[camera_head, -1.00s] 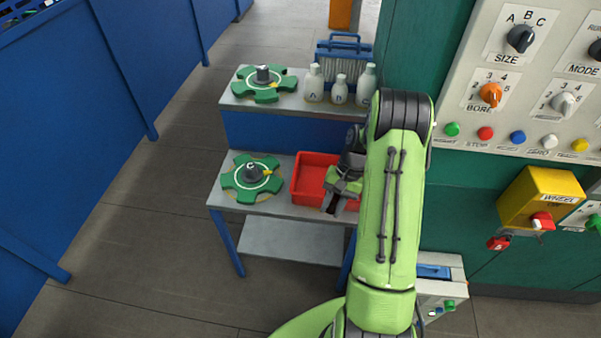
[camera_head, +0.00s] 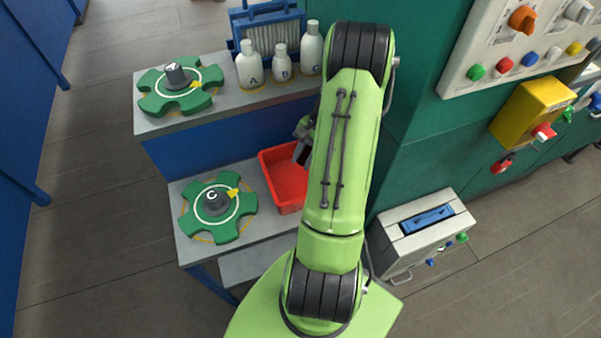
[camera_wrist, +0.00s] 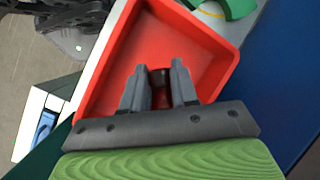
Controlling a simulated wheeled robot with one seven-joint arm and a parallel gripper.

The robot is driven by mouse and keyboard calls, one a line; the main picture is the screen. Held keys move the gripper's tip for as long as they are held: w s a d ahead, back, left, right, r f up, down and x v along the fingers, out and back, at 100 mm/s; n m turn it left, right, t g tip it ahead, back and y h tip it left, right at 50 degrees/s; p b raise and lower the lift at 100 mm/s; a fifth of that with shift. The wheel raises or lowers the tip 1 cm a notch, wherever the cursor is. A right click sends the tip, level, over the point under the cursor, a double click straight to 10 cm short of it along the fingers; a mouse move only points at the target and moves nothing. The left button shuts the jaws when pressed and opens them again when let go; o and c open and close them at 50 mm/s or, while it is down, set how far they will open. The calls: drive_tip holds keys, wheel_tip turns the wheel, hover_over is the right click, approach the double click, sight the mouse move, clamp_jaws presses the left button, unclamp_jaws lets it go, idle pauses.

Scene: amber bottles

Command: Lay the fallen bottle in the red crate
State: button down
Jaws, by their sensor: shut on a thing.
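The red crate (camera_head: 290,186) stands on the lower shelf in the head view, partly hidden behind my arm. In the wrist view the red crate (camera_wrist: 205,40) fills the middle, below my gripper. My gripper (camera_wrist: 158,70) is shut on a dark amber bottle (camera_wrist: 161,90), held between its two fingers over the crate. Only part of the bottle shows, and I cannot tell whether it touches the crate floor. In the head view my gripper (camera_head: 303,140) is mostly hidden by my arm, at the crate's far right side.
A green star-shaped wheel marked C (camera_head: 217,208) lies left of the crate. Another green wheel (camera_head: 180,86) and white bottles A (camera_head: 249,69), B (camera_head: 282,66) and a third (camera_head: 311,50) stand on the upper shelf. A green machine wall (camera_head: 425,120) rises at the right.

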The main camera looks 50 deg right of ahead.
wheel_tip(320, 180, down, 5)
drive_tip(key=b, duration=0.4)
drive_tip(key=shift+w+f, duration=0.1)
drive_tip(key=shift+f, duration=0.1)
drive_tip(key=shift+r, duration=0.1)
drive_tip(key=c, duration=0.8)
unclamp_jaws()
drive_tip(key=shift+r, duration=0.1)
drive_tip(key=p+v, duration=1.1)
drive_tip(key=v, duration=0.1)
drive_tip(key=shift+p, duration=0.3)
